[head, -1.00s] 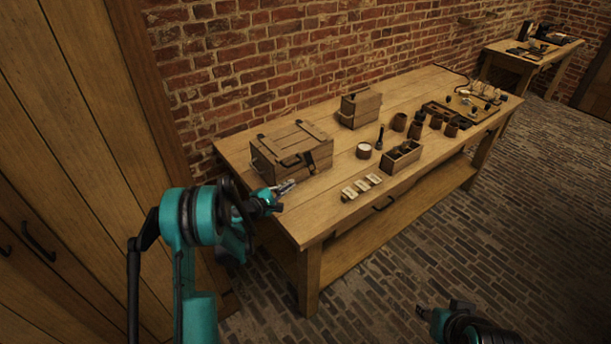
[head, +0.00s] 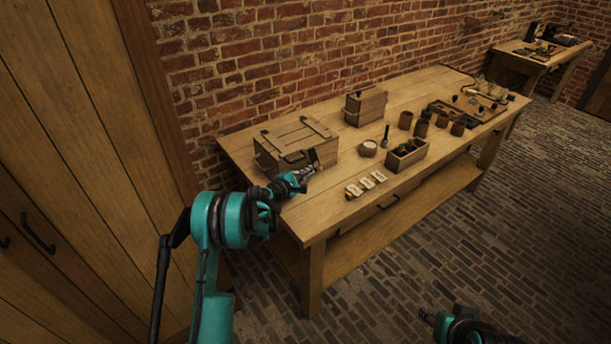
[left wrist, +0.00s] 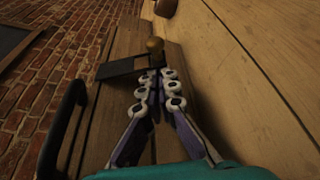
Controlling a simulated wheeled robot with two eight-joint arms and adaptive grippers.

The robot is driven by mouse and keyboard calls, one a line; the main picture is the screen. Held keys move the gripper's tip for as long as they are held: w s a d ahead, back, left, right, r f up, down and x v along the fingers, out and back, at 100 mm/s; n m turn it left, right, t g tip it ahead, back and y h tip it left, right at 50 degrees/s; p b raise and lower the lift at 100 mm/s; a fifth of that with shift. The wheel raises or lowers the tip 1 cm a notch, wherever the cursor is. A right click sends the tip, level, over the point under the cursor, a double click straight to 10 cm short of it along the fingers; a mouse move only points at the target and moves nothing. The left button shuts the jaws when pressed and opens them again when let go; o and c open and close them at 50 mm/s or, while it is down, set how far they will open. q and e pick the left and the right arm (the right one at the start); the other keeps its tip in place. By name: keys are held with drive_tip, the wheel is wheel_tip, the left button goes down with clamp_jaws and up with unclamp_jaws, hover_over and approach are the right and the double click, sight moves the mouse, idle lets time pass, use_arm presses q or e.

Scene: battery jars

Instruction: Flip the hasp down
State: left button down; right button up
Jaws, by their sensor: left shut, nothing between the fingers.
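The wooden box (head: 285,147) with a slatted lid stands at the left end of the workbench. In the head view its dark hasp is small and partly covered by my left gripper (head: 308,173), which is at the box's front. In the left wrist view a dark flat plate, which looks like the hasp (left wrist: 118,69), sticks out from the wood beside a round brass-coloured knob (left wrist: 155,44). My left gripper (left wrist: 157,78) is shut and empty, its tips close to the plate's end; contact cannot be told. My right gripper (head: 428,317) is low at the bottom right, unclear.
On the workbench (head: 345,205), white cards (head: 366,183), a divided wooden box (head: 406,154), a round white-topped jar (head: 368,148) and brown jars lie to the right. A smaller wooden box (head: 365,107) stands behind. A dark handle (left wrist: 63,125) shows in the wrist view.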

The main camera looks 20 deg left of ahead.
sight(317, 169)
idle(0.4)
use_arm(q)
drive_tip(key=d+r+n, duration=0.1)
drive_tip(key=s+d+r+n+g+p, duration=0.1)
drive_tip(key=n, duration=0.1)
drive_tip(key=shift+s+n+g+h, duration=0.25)
drive_tip(key=shift+n+g+h, duration=0.05)
drive_tip(key=shift+h, duration=0.1)
drive_tip(key=r+n, duration=0.1)
drive_tip(key=d+r+n+g+h+p, duration=0.1)
drive_tip(key=n, duration=0.1)
drive_tip(key=s+r+n+g+h, duration=0.1)
drive_tip(key=shift+d+r+n, duration=0.15)
drive_tip(key=shift+r+n, duration=0.15)
drive_tip(key=shift+n, duration=0.1)
drive_tip(key=shift+s+d+r, duration=0.1)
drive_tip(key=shift+s+d+r, duration=0.3)
drive_tip(key=shift+s+d, duration=0.1)
drive_tip(key=shift+d, duration=0.05)
drive_tip(key=shift+a, duration=0.1)
